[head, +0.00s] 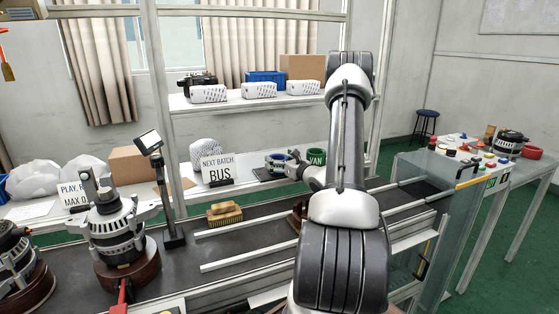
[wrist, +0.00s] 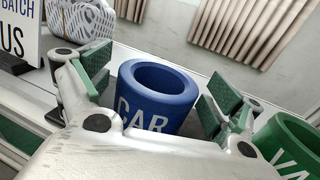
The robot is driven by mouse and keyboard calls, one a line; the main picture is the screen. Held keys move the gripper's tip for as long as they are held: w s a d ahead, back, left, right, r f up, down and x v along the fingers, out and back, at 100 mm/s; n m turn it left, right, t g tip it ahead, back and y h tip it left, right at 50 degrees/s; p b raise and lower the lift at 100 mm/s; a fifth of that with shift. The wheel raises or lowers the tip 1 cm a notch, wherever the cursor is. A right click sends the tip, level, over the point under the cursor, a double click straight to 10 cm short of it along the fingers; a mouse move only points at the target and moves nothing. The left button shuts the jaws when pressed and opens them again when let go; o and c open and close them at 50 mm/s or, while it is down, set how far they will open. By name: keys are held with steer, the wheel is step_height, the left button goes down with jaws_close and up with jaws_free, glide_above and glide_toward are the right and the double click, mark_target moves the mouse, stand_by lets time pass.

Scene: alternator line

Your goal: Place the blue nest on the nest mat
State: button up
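The blue nest (wrist: 158,98) is a thick round ring with white letters CAR. It stands upright between the green-padded fingers of my gripper (wrist: 160,76) in the wrist view. The fingers are spread, with a narrow gap visible on each side of the nest. In the head view the blue nest (head: 275,156) is on the lower shelf behind the line, with my gripper (head: 284,160) at it and partly covering it. A dark flat patch (head: 262,175) lies under the nest; I cannot tell whether it is the nest mat.
A green nest (wrist: 293,140) lettered VAN stands close on the right, also in the head view (head: 316,156). A BUS sign (head: 219,168) stands left of the blue nest. A brush (head: 226,214) and pale rails (head: 250,258) lie in front.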

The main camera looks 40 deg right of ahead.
steer(key=shift+s+r, duration=0.1)
steer(key=shift+r, duration=0.05)
steer(key=s, duration=1.1)
steer(key=shift+s, duration=0.4)
steer(key=shift+d, duration=0.1)
